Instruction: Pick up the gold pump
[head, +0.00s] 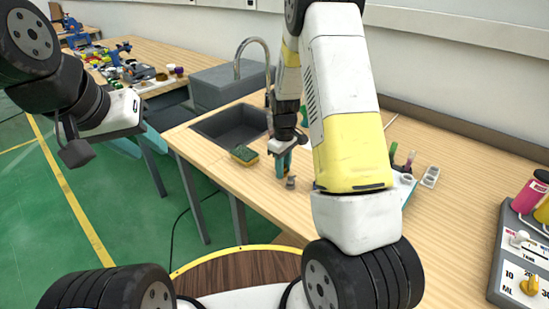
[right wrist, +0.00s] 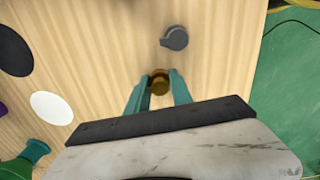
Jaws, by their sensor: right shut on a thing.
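The gold pump (right wrist: 159,82) shows in the right wrist view between the teal fingertips of my right gripper (right wrist: 158,90). The right gripper is shut on it, pointing down over the wooden table. In the head view my right gripper (head: 283,165) is near the table's front edge, right of the sponge; the gold pump cannot be made out there. I cannot tell whether the pump touches the table. My left gripper (head: 141,145) hangs at the left over the floor, its teal fingers apart and empty.
A grey pump-like part (right wrist: 174,38) lies close to the right gripper, also in the head view (head: 291,182). A green and yellow sponge (head: 244,155) is beside the sink (head: 232,127). A dispenser machine (head: 522,255) stands at the right. Coloured discs (right wrist: 52,107) mark the tabletop.

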